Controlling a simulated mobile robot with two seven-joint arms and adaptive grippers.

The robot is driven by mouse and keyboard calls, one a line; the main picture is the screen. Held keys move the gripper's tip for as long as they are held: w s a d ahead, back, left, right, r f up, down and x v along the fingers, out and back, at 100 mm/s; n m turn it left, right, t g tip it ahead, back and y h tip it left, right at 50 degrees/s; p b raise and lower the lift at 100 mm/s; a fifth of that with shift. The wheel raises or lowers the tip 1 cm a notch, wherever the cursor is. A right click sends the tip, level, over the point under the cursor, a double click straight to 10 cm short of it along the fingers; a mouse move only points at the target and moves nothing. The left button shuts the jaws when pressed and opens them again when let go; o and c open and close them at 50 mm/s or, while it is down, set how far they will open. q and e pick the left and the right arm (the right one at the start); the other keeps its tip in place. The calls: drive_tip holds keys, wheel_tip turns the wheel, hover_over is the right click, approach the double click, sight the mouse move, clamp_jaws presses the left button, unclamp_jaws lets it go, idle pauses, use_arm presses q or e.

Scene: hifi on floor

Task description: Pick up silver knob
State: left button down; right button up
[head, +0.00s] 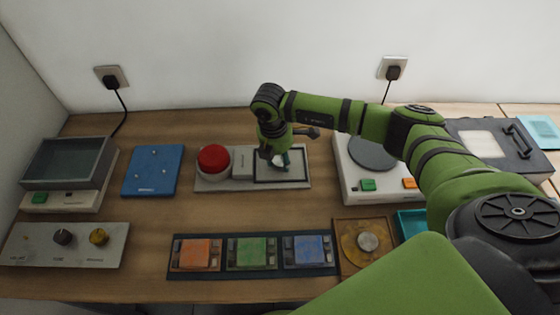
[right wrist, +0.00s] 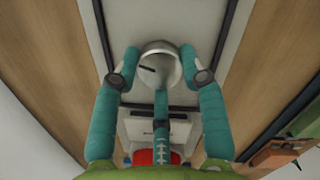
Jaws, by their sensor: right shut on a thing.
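The silver knob (right wrist: 158,66) is a round metal piece with a dark mark on its face, seen in the right wrist view between my teal fingers. My right gripper (right wrist: 160,72) is shut on it, with fingers on both sides. In the head view my right gripper (head: 280,163) points down over the framed right part of a grey panel (head: 298,182). The knob is mostly hidden there by the gripper. I cannot tell whether the knob touches the panel. My left gripper is not in view.
A red button (head: 213,158) sits on the panel's left part. A blue board (head: 153,170) lies left of it, and a white unit with a dark disc (head: 372,152) stands to the right. A tray with coloured blocks (head: 252,272) lies in front. Bare wood (head: 200,213) shows between.

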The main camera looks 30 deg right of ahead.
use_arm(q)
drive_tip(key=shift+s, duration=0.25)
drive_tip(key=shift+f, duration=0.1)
